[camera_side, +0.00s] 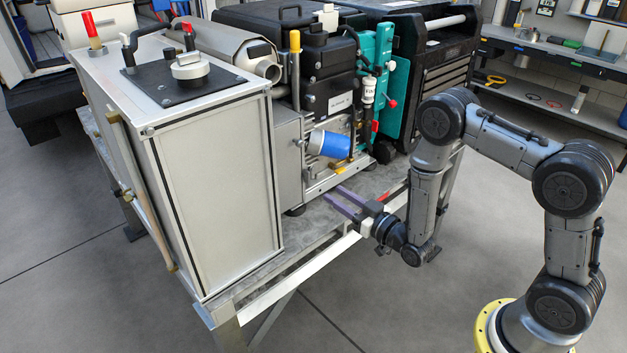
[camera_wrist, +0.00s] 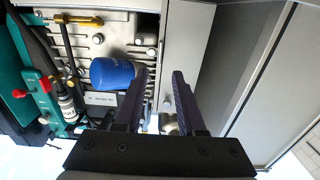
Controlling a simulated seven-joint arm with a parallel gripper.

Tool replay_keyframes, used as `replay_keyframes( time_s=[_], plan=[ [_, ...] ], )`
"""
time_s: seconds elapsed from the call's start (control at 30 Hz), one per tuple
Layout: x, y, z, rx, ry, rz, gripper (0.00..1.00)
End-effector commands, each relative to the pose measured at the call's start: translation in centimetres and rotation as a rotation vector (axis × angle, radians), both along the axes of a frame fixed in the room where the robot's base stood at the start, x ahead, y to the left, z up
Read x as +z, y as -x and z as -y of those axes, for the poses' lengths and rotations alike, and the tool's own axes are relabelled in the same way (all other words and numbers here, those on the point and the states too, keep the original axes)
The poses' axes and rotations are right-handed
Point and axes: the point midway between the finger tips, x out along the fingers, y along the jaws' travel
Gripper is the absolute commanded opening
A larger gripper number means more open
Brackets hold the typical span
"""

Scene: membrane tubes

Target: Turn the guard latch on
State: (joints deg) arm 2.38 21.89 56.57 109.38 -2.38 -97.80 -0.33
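My gripper (camera_side: 335,194) reaches in low from the right, beside the front of the machine (camera_side: 330,110). In the wrist view its two dark purple fingers (camera_wrist: 161,75) stand apart, with nothing seen held between them. A small silvery knob or fitting shows between the fingers, near their base. A blue cylinder (camera_side: 330,145) sticks out of the machine above the gripper; in the wrist view the blue cylinder (camera_wrist: 112,73) lies just left of the left finger. I cannot tell for sure which part is the guard latch.
A grey cabinet (camera_side: 215,185) stands left of the gripper, its side wall close to the right finger in the wrist view. A teal panel (camera_side: 400,80) with red knobs stands to the right. A brass-coloured handle (camera_wrist: 78,20) shows on the machine. The bench edge runs below the gripper.

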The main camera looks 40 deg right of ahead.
Motion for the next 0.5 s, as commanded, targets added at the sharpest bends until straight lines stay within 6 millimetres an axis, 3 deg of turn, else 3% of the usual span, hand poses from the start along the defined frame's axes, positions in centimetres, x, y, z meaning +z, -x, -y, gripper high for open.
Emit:
replay_keyframes(
  time_s=[0.3,0.5],
  plan=[
    [0.1,-6.2,0.0,0.001,-0.001,0.003,0.39],
    [0.0,-8.4,0.0,0.001,0.0,0.001,0.39]
  ],
)
